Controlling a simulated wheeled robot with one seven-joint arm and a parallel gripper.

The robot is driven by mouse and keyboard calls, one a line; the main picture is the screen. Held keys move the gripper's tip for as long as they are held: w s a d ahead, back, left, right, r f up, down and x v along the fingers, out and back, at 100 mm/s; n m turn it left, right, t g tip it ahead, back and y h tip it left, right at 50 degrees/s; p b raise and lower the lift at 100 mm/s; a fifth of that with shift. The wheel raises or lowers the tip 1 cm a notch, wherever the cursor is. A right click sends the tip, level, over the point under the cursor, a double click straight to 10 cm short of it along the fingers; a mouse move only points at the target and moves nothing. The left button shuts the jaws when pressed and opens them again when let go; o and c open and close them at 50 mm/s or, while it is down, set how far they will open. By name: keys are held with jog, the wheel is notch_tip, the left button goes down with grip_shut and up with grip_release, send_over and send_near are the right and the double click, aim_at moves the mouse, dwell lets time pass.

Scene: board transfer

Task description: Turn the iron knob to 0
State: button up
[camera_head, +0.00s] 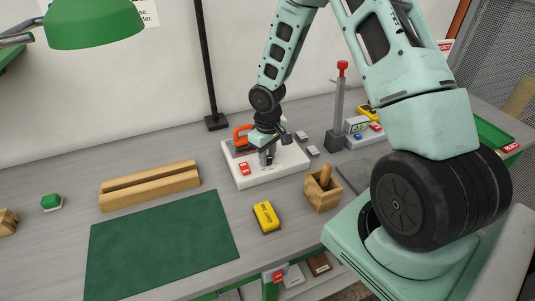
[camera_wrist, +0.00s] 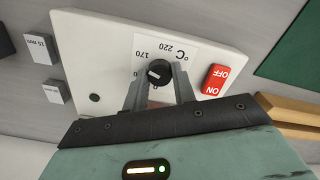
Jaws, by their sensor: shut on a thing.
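The iron knob (camera_wrist: 159,71) is a small black dial with a white mark, on a white panel (camera_wrist: 88,42). In the wrist view, its printed scale shows 170, 220 and °C upside down; the 0 cannot be made out. My gripper (camera_wrist: 158,84) has one finger on each side of the knob and is shut on it. In the head view, my gripper (camera_head: 267,155) points down at the white panel (camera_head: 252,183) and hides the knob. A red ON/OFF switch (camera_wrist: 216,79) is beside the scale.
An orange iron (camera_head: 242,137) stands at the panel's back left. Small grey blocks (camera_head: 313,151) lie right of it. A wooden holder (camera_head: 322,190), a yellow box (camera_head: 266,217) and a green mat (camera_head: 165,245) are in front. A post with a red top (camera_head: 340,105) stands behind right.

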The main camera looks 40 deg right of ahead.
jog(key=n+p, duration=0.1)
jog(key=n, duration=0.4)
jog(key=shift+r+n, duration=0.1)
jog(key=shift+n, duration=0.2)
jog(key=n+p, duration=0.2)
jog(key=n, duration=0.3)
jog(key=n+p, duration=0.2)
jog(key=n, duration=0.3)
jog(key=shift+n+p, duration=0.3)
jog(key=shift+n, duration=0.1)
jog(key=n+p, duration=0.2)
jog(key=n, duration=0.3)
jog(key=shift+n, duration=0.3)
jog(key=o, duration=1)
notch_tip(320, 180, up, 17)
jog(key=shift+r+b, duration=0.15)
jog(key=shift+b, duration=0.15)
